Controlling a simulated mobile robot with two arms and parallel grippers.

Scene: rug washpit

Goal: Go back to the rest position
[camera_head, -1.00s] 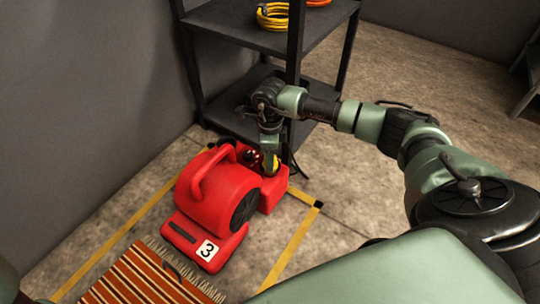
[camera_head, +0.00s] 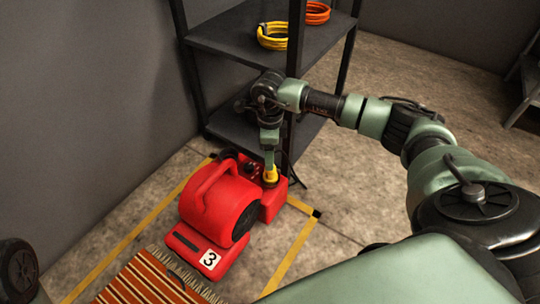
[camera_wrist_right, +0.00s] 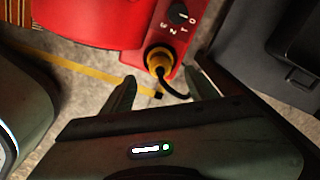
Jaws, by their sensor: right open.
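My right gripper (camera_head: 269,160) points down just above a yellow plug (camera_head: 270,175) at the back of a red blower (camera_head: 218,205) marked 3. In the right wrist view the gripper (camera_wrist_right: 158,88) is open, its fingers apart with nothing between them. The yellow plug (camera_wrist_right: 158,60) sits in the blower's red panel (camera_wrist_right: 128,38), beyond the fingertips, with a black cable running from it. A numbered dial (camera_wrist_right: 178,14) is beside it. My left gripper is not in view.
A dark shelf (camera_head: 245,40) with yellow (camera_head: 272,42) and orange (camera_head: 316,13) coils stands behind the blower. A striped rug (camera_head: 150,280) lies in front. Yellow floor tape (camera_head: 292,252) surrounds the blower. Grey walls close off the left; open floor lies to the right (camera_head: 365,185).

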